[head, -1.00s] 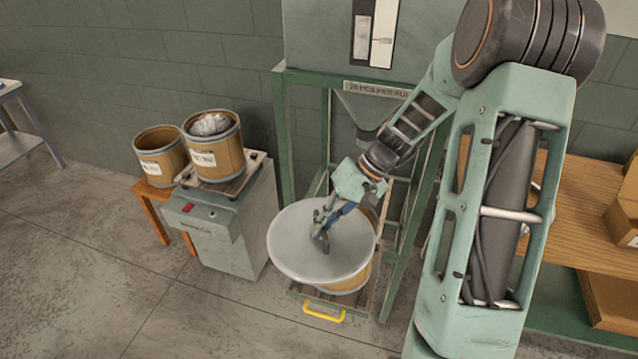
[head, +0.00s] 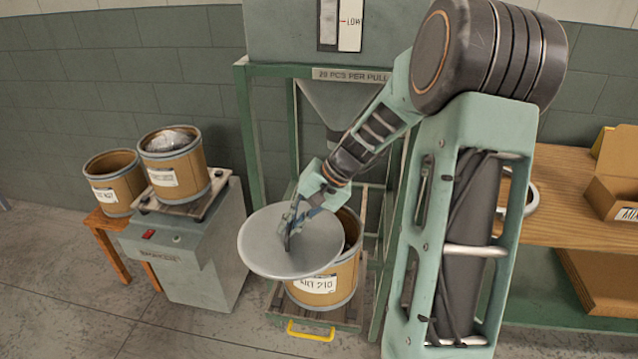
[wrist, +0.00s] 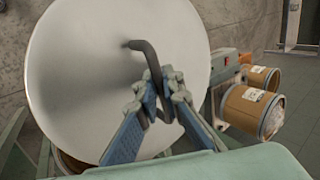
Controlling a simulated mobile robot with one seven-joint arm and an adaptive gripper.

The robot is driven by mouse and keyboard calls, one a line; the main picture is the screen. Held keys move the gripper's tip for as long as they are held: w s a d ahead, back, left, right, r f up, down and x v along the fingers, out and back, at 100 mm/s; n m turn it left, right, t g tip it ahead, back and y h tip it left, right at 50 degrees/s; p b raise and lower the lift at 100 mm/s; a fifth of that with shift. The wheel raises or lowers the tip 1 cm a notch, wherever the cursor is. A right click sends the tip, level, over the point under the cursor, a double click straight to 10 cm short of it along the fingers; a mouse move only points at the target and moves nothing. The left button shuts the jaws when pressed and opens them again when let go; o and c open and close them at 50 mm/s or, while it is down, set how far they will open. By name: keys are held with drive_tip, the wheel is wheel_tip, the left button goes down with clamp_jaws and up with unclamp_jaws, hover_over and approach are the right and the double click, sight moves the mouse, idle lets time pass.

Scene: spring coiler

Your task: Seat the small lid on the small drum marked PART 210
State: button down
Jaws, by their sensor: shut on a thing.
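The lid (head: 265,255) is a round grey metal disc with a bent dark handle (wrist: 143,46). My gripper (head: 290,230) is shut on this handle and holds the lid tilted, above and to the left of the small drum (head: 345,277). The drum is tan with a grey rim and a white label, partly hidden, ending in "210". It stands upright under the hopper. Its open mouth shows dark at the right, and the lid hides the rest. In the wrist view the lid's face fills the left and middle, with my fingers (wrist: 155,92) around the handle.
A filled drum (head: 190,180) stands on a scale atop a grey cabinet (head: 190,255) at left. Another drum (head: 118,190) stands on an orange stool (head: 105,228). Green frame posts (head: 252,140) flank the drum. A yellow handle (head: 310,335) projects in front. A wooden bench (head: 560,190) is at right.

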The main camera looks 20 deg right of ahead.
sight(299, 213)
drive_tip(key=w+d+m+t+h, duration=0.1)
drive_tip(key=d+m, duration=0.1)
drive_tip(key=w+d+m+t+h+p, duration=0.1)
drive_tip(key=w+d+m, duration=0.2)
drive_tip(key=d+m, duration=0.1)
drive_tip(key=shift+w+r+m+t+h, duration=0.1)
drive_tip(key=shift+w+m+t+h, duration=0.1)
drive_tip(key=shift+m+t+h, duration=0.15)
drive_tip(key=w+d+r+m+h+p, duration=0.2)
drive_tip(key=w+d+r+m+h, duration=0.15)
drive_tip(key=w+d+m, duration=0.2)
wheel_tip(299, 213, down, 11)
drive_tip(key=s+b, duration=0.1)
drive_tip(key=b, duration=0.6)
drive_tip(key=shift+r+m+t, duration=0.2)
drive_tip(key=shift+m+t, duration=0.2)
drive_tip(key=shift+t, duration=0.05)
drive_tip(key=shift+a, duration=0.1)
drive_tip(key=shift+r+b, duration=0.2)
drive_tip(key=shift+b, duration=0.15)
drive_tip(key=shift+f+b, duration=0.2)
drive_tip(key=shift+b, duration=0.2)
idle(0.6)
idle(0.3)
drive_tip(key=c, duration=2)
unclamp_jaws()
drive_tip(key=shift+o, duration=0.5)
drive_tip(key=shift+s, duration=0.1)
